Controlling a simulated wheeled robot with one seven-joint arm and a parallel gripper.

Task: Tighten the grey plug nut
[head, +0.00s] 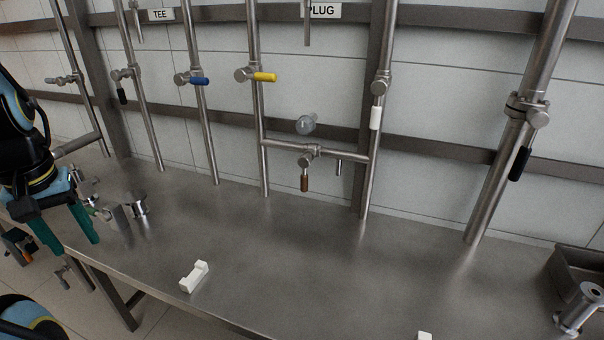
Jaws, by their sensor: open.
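My gripper (78,248) is at the left edge, pointing down over the left end of the steel table, with its two green fingers apart and nothing seen between them. A label reading PLUG (322,11) is on the rail at the top middle. A short metal pipe stub (307,25) hangs in front of it. I cannot tell for sure which part is the grey plug nut. My gripper is far left of the PLUG label.
Small metal fittings (138,203) stand on the table (300,260) beside my gripper. A white holder (194,277) lies near the front edge. Upright pipes with coloured valve handles line the back. A dark tray (580,262) is at the right. The middle table is mostly clear.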

